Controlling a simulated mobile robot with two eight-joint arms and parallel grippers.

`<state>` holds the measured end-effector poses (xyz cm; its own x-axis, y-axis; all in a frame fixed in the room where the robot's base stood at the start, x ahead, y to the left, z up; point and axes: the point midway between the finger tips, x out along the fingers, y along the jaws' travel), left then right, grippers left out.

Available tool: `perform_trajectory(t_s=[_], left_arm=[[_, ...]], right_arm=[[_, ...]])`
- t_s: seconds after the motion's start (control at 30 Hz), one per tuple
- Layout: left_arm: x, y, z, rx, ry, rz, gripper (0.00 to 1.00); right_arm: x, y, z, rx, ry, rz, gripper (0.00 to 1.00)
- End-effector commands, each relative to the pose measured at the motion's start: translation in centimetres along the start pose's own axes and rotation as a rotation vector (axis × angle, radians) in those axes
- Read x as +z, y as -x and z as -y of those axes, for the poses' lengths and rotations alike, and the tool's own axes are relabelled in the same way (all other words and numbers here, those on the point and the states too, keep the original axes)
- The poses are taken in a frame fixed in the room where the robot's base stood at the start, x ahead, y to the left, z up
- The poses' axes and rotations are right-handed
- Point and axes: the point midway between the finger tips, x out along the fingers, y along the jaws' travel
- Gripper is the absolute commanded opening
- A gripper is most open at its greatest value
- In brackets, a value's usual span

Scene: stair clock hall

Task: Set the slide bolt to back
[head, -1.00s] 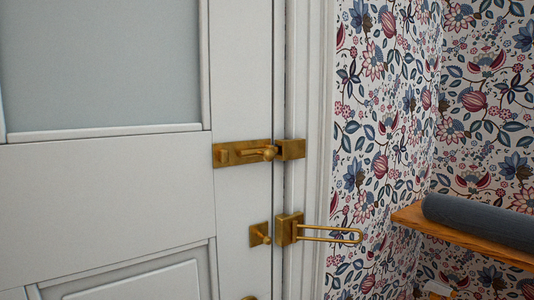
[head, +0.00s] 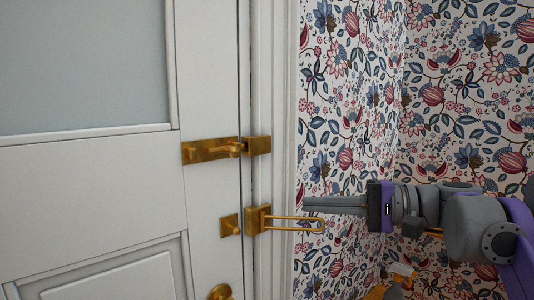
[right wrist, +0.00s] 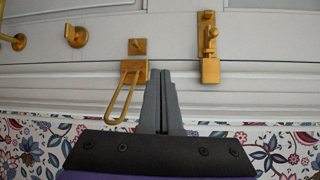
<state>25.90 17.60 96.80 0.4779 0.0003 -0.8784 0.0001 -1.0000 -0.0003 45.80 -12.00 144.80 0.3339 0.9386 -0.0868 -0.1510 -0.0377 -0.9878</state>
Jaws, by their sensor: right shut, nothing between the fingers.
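The brass slide bolt (head: 205,152) is mounted level on the white door. Its knob (head: 236,149) is at the right end of the plate, beside the brass keeper (head: 259,145) on the door frame. In the right wrist view the bolt (right wrist: 207,20) is upright, with the keeper (right wrist: 210,70) below it. My right gripper (head: 306,202) is shut and empty, pointing left at the frame, below and right of the bolt. In the right wrist view its fingertips (right wrist: 165,73) are between the bolt and the bar guard, touching neither visibly. My left gripper is out of view.
A brass swing-bar guard (head: 258,219) sticks out from the frame below the bolt, close to my right fingers. Its small catch (head: 230,226) is on the door. Patterned wallpaper (head: 345,100) lies to the right.

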Motion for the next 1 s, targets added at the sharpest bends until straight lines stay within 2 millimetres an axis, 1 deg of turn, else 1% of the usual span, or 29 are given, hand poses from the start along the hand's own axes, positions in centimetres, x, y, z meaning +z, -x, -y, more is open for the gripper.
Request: perform_trajectory(t_s=[0.03,0.1,0.2,0.23,0.33,0.67,0.77,0.87,1.0], left_arm=[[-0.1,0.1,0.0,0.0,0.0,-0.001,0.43],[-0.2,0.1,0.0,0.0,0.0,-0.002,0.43],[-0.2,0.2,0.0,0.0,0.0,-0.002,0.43],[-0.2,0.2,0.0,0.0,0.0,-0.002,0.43],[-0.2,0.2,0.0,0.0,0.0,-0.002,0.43],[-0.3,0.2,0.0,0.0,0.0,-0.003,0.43],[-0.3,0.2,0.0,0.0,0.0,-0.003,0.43],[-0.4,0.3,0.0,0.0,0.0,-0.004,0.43],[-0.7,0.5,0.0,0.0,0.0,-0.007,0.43]], right_arm=[[-0.4,0.8,2.1,-0.056,0.003,0.008,0.0],[-0.5,1.6,4.3,-0.117,0.008,0.021,0.0],[-0.6,2.3,6.1,-0.173,0.015,0.033,0.0],[-0.6,2.4,6.4,-0.182,0.016,0.035,0.0],[-0.6,2.6,6.8,-0.197,0.018,0.037,0.0],[-0.5,2.4,6.8,-0.196,0.018,0.038,0.0],[-0.5,1.5,7.0,-0.196,0.018,0.04,0.0],[-0.3,0.0,7.3,-0.196,0.018,0.042,0.0],[-0.2,-3.0,7.9,-0.196,0.018,0.043,0.0]])
